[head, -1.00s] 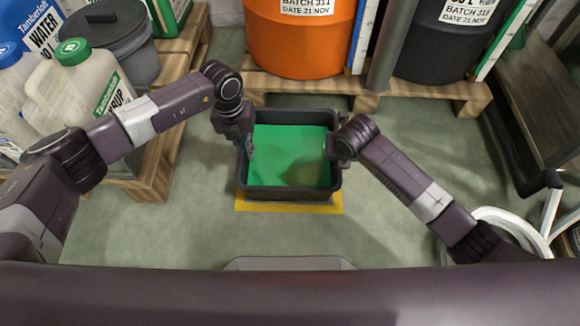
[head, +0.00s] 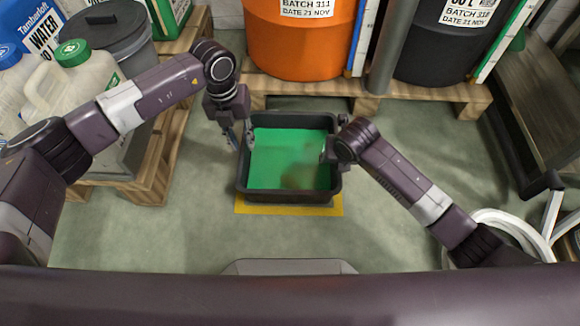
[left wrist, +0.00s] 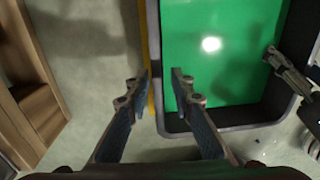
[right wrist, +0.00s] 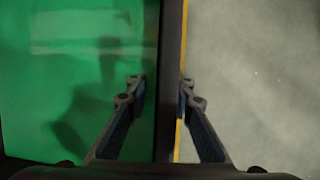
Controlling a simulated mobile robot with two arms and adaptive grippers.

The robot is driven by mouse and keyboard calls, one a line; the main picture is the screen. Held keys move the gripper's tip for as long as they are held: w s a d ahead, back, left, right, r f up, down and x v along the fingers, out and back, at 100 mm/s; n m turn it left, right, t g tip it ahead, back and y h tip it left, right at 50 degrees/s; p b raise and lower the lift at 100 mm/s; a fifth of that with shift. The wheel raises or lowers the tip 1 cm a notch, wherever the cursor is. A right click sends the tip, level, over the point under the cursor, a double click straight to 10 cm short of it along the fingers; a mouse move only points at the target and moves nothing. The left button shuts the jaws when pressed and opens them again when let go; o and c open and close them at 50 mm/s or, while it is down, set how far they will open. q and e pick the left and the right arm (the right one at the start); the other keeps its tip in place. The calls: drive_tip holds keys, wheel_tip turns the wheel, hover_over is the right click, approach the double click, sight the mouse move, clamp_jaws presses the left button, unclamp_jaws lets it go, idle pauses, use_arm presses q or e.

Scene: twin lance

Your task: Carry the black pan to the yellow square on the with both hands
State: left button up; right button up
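The black pan (head: 290,197) is a rectangular tub with a shiny green inside (head: 275,150). It sits on the floor over the yellow square (head: 290,209), whose front edge shows below it; the rest is mostly hidden. My left gripper (head: 240,138) is open at the pan's left wall, with one finger outside and one inside; the left wrist view shows the spread fingers (left wrist: 161,78) with the wall between them. My right gripper (head: 327,150) is at the right wall; in the right wrist view its fingers (right wrist: 162,85) stand apart on either side of the wall, with a gap on the inner side.
A pallet (head: 420,95) with an orange drum (head: 295,45) and a dark drum (head: 440,45) stands behind the pan. Another pallet (head: 155,165) with jugs is at the left. A white hose (head: 510,225) lies at the right. Floor in front is clear.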

use_arm(q)
wheel_tip(320, 180, up, 6)
drive_tip(key=shift+a, duration=0.25)
use_arm(e)
drive_tip(key=v, duration=1.2)
